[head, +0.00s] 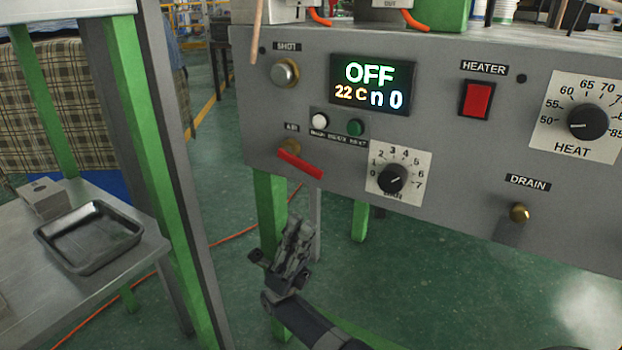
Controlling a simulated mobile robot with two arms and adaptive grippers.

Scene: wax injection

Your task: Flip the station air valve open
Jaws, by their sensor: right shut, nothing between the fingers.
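The station air valve (300,165) has a red lever on a brass stem, under the label AIR on the grey control panel (400,220). The lever slants down to the right from its stem. My left gripper is not in view.
The display (372,84) reads OFF, 22 C and n 0. A dial (393,179) sits right of the valve, and a red heater switch (477,99) is higher right. A metal tray (89,237) lies on the left table (150,248). A green post (150,170) stands left of the panel.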

